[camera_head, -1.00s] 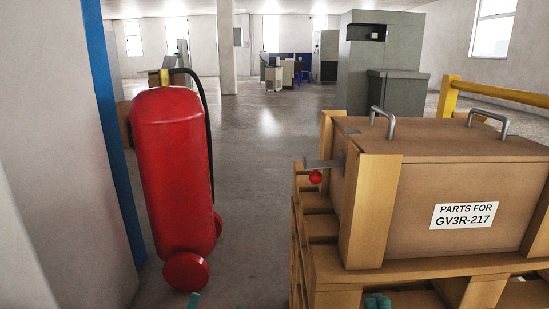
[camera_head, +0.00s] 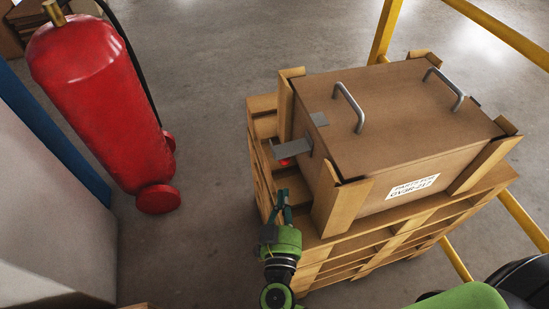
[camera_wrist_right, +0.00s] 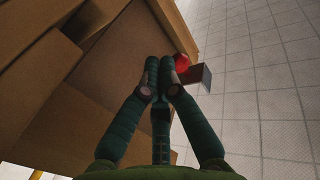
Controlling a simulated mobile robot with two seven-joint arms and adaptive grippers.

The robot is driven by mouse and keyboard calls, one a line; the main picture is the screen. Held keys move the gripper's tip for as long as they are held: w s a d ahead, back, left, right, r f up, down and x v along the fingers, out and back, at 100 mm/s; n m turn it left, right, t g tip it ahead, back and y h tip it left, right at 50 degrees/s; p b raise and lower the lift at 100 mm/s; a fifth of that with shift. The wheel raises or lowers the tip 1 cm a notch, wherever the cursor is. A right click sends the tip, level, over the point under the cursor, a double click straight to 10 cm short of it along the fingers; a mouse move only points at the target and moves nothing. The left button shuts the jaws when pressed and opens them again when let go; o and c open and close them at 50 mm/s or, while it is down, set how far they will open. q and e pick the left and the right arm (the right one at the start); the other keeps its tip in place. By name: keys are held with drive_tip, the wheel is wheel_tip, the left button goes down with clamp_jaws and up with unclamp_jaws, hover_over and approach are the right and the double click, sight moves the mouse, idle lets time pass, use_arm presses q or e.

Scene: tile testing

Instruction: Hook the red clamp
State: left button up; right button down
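The red clamp shows as a small red ball (camera_head: 285,161) under a flat grey metal plate (camera_head: 292,149) at the left side of a brown crate. In the right wrist view the red ball (camera_wrist_right: 182,62) is just beyond and right of my fingertips, beside the grey plate (camera_wrist_right: 200,77). My right gripper (camera_head: 282,197) is below and in front of the clamp in the head view. Its green fingers (camera_wrist_right: 161,60) come together at the tips, with nothing visible between them. I see no clear contact with the ball. My left gripper is not in view.
The crate (camera_head: 400,110) has two lid handles and stands on a wooden pallet (camera_head: 400,232) with upright corner posts. A red fire extinguisher (camera_head: 100,100) stands left, by a wall. Yellow rails (camera_head: 386,30) run behind and right. Grey floor (camera_head: 220,110) between extinguisher and pallet is clear.

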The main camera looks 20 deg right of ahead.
drive_tip(key=b+x, duration=0.1)
drive_tip(key=x, duration=0.5)
drive_tip(key=shift+r+b, duration=0.15)
drive_tip(key=shift+b, duration=0.2)
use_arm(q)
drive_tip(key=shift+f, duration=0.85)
use_arm(e)
drive_tip(key=shift+x, duration=0.95)
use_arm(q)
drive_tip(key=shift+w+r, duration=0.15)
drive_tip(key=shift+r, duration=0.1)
use_arm(e)
drive_tip(key=shift+r, duration=0.15)
